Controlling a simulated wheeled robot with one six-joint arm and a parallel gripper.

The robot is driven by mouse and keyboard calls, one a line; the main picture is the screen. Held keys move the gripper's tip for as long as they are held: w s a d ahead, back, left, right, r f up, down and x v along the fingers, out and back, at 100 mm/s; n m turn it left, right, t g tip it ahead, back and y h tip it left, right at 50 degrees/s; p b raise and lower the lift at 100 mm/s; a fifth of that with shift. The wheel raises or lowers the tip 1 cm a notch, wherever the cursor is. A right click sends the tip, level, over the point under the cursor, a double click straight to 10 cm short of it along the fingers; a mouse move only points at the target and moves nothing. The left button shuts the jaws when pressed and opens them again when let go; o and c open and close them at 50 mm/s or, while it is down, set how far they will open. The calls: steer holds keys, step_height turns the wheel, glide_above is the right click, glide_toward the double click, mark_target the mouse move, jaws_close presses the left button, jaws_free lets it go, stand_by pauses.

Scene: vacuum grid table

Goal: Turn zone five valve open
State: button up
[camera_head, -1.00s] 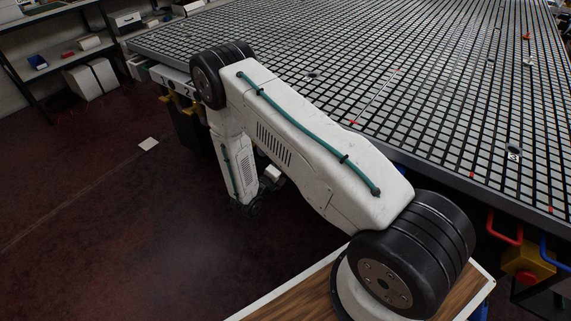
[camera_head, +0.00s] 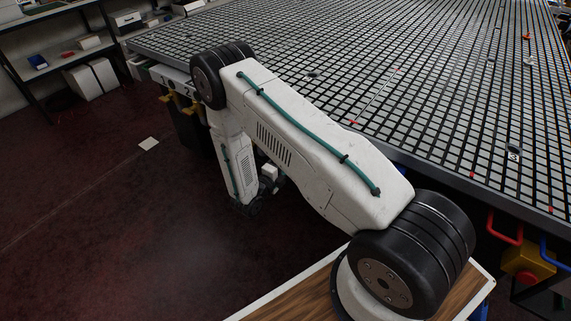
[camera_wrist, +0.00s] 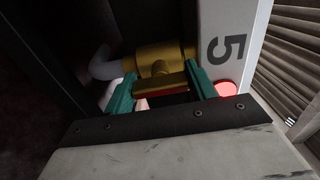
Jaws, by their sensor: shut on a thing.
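The zone five valve (camera_wrist: 157,50) shows in the wrist view as a brass-yellow body on a pipe, beside a white upright panel (camera_wrist: 225,18) marked 5. Its yellow handle (camera_wrist: 160,85) runs left to right across the picture, slightly tilted, roughly along the pipe. My gripper (camera_wrist: 162,92) has its two teal fingers on either side of the handle and is shut on it. In the head view the gripper and this valve are hidden behind my arm and below the table edge.
The grid table (camera_head: 440,100) fills the right of the head view. A red round part (camera_wrist: 226,88) sits close to the right finger. A grey curved pipe (camera_wrist: 105,65) is at the valve's left. Yellow handles (camera_head: 180,103) hang under the table's left end.

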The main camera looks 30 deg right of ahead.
steer(key=o, duration=1)
steer(key=v, duration=0.7)
steer(key=shift+s+a, duration=0.15)
steer(key=shift+a, duration=0.2)
